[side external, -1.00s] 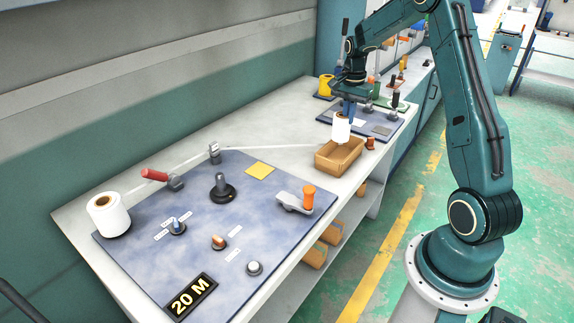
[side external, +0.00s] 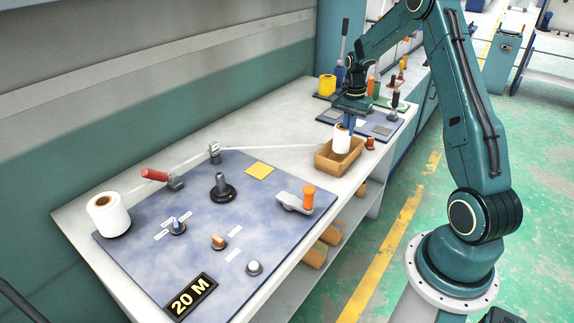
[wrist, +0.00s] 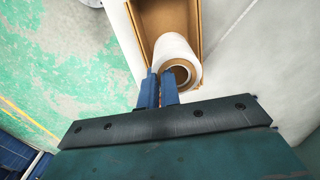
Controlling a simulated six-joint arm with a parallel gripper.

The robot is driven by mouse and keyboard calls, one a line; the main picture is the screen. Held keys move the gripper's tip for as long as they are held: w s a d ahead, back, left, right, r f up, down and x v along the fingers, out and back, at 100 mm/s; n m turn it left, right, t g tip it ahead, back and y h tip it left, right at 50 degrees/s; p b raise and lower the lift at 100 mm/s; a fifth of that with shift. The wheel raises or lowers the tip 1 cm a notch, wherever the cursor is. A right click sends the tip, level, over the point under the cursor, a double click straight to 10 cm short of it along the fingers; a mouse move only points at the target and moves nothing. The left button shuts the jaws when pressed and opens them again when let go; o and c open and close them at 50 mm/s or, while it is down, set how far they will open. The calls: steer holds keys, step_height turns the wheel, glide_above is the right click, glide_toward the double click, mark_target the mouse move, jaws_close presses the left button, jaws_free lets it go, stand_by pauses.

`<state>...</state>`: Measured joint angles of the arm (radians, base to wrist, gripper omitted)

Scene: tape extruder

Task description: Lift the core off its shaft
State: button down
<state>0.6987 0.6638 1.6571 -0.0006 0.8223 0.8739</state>
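A white roll on a brown core (side external: 341,140) stands upright, partly inside the brown cardboard box (side external: 326,158). My gripper (side external: 349,122) is above the roll. In the wrist view the blue fingers (wrist: 158,90) pinch the wall of the roll (wrist: 174,48) at its near edge, one finger outside and one at the core's hollow. Whether the roll touches the box floor is hidden. On the blue panel, a grey shaft on a black round base (side external: 221,188) stands bare, with no core on it.
Another white roll (side external: 108,215) stands at the panel's left corner. Another panel with tools and a yellow roll (side external: 327,84) lies behind the box.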

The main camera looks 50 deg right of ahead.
steer(key=shift+f, duration=1.65)
steer(key=c, duration=1.5)
jaws_free()
steer(key=shift+c, duration=0.2)
steer(key=shift+r, duration=0.15)
step_height(320, 180, up, 14)
steer(key=shift+f, duration=0.2)
